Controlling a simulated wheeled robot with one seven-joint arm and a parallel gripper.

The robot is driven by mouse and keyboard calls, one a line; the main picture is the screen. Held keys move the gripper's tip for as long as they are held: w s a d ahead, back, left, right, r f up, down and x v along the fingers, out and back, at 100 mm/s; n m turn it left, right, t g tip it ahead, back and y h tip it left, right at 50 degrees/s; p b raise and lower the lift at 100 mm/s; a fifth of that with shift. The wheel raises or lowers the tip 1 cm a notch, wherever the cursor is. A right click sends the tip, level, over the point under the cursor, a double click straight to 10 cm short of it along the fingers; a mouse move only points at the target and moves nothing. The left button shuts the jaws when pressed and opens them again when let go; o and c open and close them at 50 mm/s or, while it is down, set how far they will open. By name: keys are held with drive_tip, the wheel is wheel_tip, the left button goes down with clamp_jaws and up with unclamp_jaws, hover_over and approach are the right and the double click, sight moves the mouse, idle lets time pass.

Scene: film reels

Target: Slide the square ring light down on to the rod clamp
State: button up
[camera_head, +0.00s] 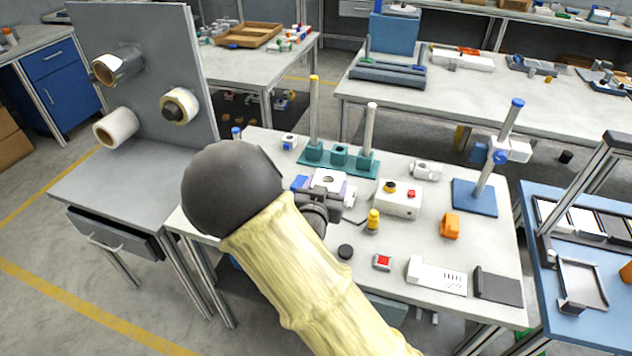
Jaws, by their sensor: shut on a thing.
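A blue-based stand (468,203) at the right of the table carries an upright rod with a blue cap (517,103). The white rod clamp (517,152) with a blue knob sits partway up this rod. My gripper (325,196) is at the left-middle of the table, well apart from the stand, and partly hidden by my arm. It is shut on a pale, squarish piece (328,178), which seems to be the square ring light. My wrist hides its lower part, and I cannot tell whether it touches the table.
A teal base (340,157) with two tall posts stands behind my gripper. A white box (398,200) with a yellow-and-black button, a yellow bottle (373,220), a white bracket (426,170) and an orange block (450,226) lie between gripper and stand. A panel with rolls stands left.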

drive_tip(key=s+d+r+n+y+p, duration=0.1)
drive_tip(key=d+p, duration=0.4)
drive_tip(key=p, duration=0.6)
drive_tip(key=s+d+r+n+t+y+p, duration=0.1)
drive_tip(key=d+p, duration=0.4)
drive_tip(key=p, duration=0.7)
wheel_tip(320, 180, up, 3)
drive_tip(key=s+n+y, duration=0.1)
drive_tip(key=y, duration=0.1)
drive_tip(key=shift+d+y, duration=0.4)
drive_tip(key=shift+f, duration=0.1)
drive_tip(key=shift+a, duration=0.1)
